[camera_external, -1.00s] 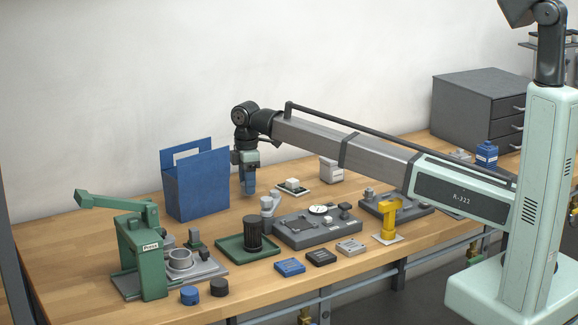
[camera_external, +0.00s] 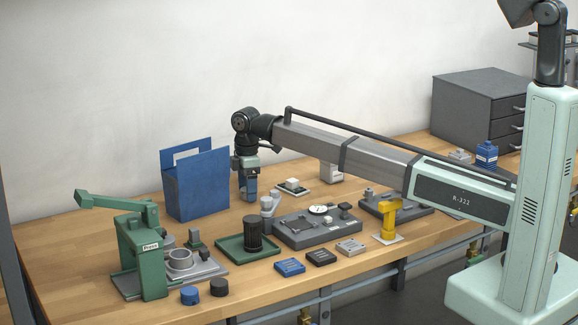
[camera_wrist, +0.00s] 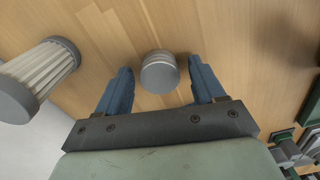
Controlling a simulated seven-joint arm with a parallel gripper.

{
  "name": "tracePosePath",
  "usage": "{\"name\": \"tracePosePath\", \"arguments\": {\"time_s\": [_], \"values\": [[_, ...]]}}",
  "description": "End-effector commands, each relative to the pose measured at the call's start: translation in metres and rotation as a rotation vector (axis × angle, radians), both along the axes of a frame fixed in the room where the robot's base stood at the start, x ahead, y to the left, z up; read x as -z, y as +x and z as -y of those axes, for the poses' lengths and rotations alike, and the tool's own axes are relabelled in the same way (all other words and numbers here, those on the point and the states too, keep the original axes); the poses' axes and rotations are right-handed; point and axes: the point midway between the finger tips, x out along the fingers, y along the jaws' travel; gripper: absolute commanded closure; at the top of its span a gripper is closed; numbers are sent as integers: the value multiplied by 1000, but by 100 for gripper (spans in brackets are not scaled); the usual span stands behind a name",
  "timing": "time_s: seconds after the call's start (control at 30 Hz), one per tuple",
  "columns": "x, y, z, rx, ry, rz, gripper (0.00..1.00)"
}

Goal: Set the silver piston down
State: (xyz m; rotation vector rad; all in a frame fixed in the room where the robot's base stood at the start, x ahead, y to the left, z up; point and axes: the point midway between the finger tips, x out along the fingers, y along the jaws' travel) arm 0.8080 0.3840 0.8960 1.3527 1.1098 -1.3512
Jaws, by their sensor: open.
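The silver piston (camera_wrist: 160,73) is a short grey cylinder with ring grooves near its top. It stands on the bare wooden table, between the blue fingers of my gripper (camera_wrist: 161,84). In the wrist view the fingers are open, with a gap on each side of the piston.
A pleated white cylinder with a grey cap (camera_wrist: 38,78) stands close by; it also shows right of my gripper (camera_external: 268,205). The blue bin (camera_external: 196,184) stands to the left. A green tray (camera_external: 232,250) holding a black cylinder (camera_external: 253,232) and a green press (camera_external: 143,255) are nearer the front.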

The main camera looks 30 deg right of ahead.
Motion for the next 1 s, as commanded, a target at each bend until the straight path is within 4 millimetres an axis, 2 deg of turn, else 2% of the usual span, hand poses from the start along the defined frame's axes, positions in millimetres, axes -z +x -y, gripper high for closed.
{"name": "tracePosePath", "arguments": {"time_s": [0.13, 0.27, 0.7, 1.0], "values": [[-5, 0, 0, 0, 1, 1, 31], [-20, 1, 0, 0, 1, 1, 31], [-98, 1, 0, 0, 1, 1, 31], [-122, 0, 0, 0, 0, 0, 31]]}}
